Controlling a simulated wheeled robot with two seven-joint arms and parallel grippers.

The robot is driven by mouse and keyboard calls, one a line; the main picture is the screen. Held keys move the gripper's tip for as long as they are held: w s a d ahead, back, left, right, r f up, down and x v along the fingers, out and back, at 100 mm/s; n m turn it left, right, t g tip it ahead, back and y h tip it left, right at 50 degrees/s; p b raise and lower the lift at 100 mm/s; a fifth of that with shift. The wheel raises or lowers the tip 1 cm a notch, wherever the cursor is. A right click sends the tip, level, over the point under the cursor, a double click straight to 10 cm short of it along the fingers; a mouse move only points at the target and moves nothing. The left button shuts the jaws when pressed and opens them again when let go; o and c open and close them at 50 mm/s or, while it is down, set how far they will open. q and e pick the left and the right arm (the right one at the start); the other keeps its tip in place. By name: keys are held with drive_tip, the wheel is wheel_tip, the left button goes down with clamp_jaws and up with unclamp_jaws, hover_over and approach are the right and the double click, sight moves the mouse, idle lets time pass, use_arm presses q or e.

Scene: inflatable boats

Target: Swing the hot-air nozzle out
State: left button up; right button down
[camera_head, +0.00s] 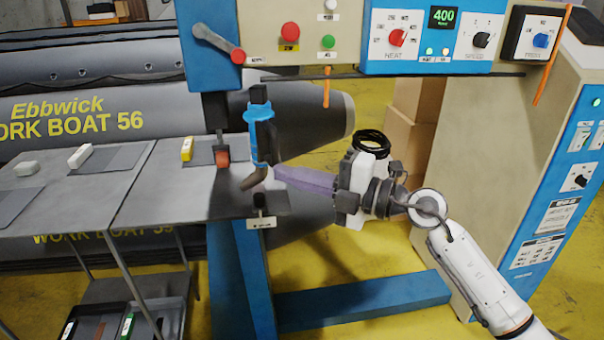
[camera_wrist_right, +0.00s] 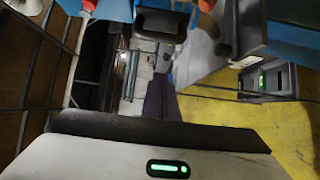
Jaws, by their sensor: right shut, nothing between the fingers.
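The hot-air nozzle hangs under the machine head on a blue holder (camera_head: 259,125), with a dark curved tip (camera_head: 254,179) bent to the left at its lower end. Beside it on the left, an orange-red roller (camera_head: 222,158) hangs above the table's end. My right gripper (camera_head: 278,174) reaches in from the right with its purple-grey fingers shut and empty. Their tips are close to the nozzle's right side; I cannot tell if they touch it. The shut fingers (camera_wrist_right: 160,100) also show in the right wrist view. My left gripper is not in view.
The control panel (camera_head: 425,40) with knobs and a green 400 display is above. A metal table (camera_head: 160,195) with grey patches and small blocks stands left. Grey inflatable tubes (camera_head: 80,115) lie behind it. A blue post (camera_head: 252,270) and foot beam (camera_head: 365,303) stand below.

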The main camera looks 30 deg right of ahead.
sight(262, 146)
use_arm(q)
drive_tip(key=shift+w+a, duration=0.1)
use_arm(e)
drive_tip(key=w, duration=0.6)
idle(0.3)
